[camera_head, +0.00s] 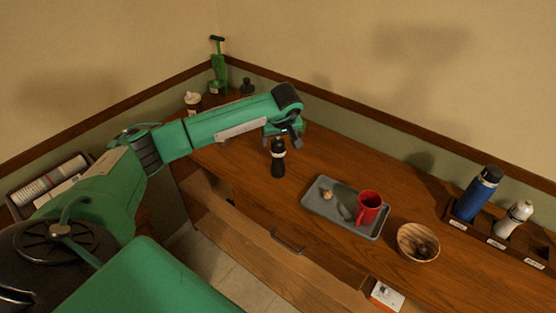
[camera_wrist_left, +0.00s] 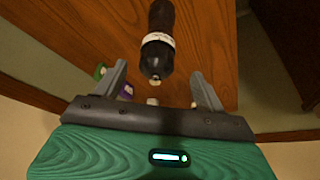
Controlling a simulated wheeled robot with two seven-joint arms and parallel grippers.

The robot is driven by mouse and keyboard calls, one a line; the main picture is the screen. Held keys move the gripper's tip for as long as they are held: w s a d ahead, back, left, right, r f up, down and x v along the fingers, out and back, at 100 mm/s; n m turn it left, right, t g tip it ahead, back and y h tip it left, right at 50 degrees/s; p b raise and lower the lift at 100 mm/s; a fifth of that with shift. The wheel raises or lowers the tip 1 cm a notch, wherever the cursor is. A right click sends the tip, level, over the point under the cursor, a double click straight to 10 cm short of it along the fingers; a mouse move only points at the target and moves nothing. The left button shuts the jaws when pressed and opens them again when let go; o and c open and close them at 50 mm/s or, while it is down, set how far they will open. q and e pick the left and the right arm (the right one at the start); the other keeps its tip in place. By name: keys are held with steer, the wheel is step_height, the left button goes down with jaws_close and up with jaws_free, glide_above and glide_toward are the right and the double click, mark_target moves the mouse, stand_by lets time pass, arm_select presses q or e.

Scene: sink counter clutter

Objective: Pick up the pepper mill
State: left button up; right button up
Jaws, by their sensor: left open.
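The pepper mill (camera_head: 278,163) appears to be the dark, upright piece with a pale band on the wooden counter, near its front edge. In the left wrist view the mill (camera_wrist_left: 156,55) shows its dark body, pale band, black dome and small light knob, with the dome end between the open fingers. My left gripper (camera_head: 283,138) is open and empty, just behind and above the mill's top in the head view. In the left wrist view the gripper (camera_wrist_left: 159,78) shows a finger on each side, with visible gaps to the mill. My right gripper is not in view.
A grey tray (camera_head: 315,205) with a red mug (camera_head: 368,207) lies to the right. Beyond are a wooden bowl (camera_head: 418,243) and a rack (camera_head: 466,224) with a blue bottle (camera_head: 480,193) and white shaker (camera_head: 514,219). A small black item (camera_head: 247,88) stands at the back corner.

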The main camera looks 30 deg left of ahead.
mark_target(279, 142)
arm_select(q)
steer(key=shift+w+a+f+p, duration=0.1)
steer(key=shift+w+f+p, duration=0.15)
steer(key=shift+f+p, duration=0.25)
steer(key=p+x, duration=0.2)
steer(key=x, duration=0.1)
steer(key=shift+w+f, duration=0.15)
steer(key=shift+w+a+f, duration=0.1)
steer(key=shift+a+f, duration=0.05)
steer(key=shift+f, duration=0.25)
steer(key=c, duration=1.4)
steer(key=shift+c, duration=0.8)
steer(key=shift+r, duration=0.1)
